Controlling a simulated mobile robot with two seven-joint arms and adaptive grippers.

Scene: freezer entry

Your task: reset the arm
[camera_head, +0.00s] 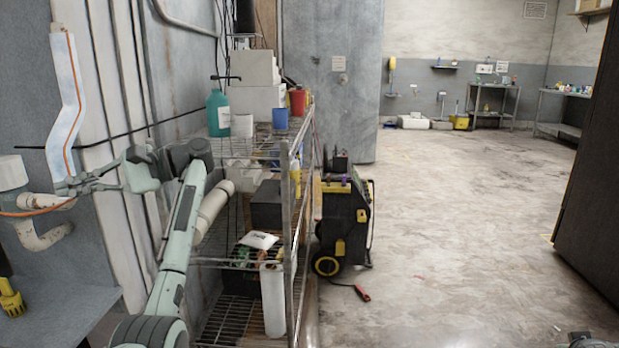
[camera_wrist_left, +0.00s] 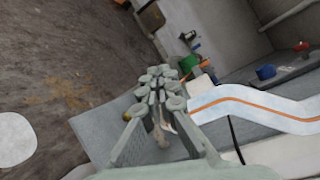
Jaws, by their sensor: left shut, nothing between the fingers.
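My left arm rises from the bottom of the head view, bends at the top of its pale green links and reaches left. My left gripper (camera_head: 68,188) is shut and empty, in front of the wall pipes at the left. In the left wrist view the fingers of the left gripper (camera_wrist_left: 160,85) are together with nothing between them. A white and orange insulated pipe (camera_head: 68,100) runs down close beside the gripper; it also shows in the left wrist view (camera_wrist_left: 255,103).
A wire shelf rack (camera_head: 290,200) with bottles, boxes and cups stands close right of the left arm. A black and yellow cart (camera_head: 343,225) stands beyond it. A grey bench (camera_head: 60,310) is low at the left. The floor (camera_head: 450,230) is open at centre right.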

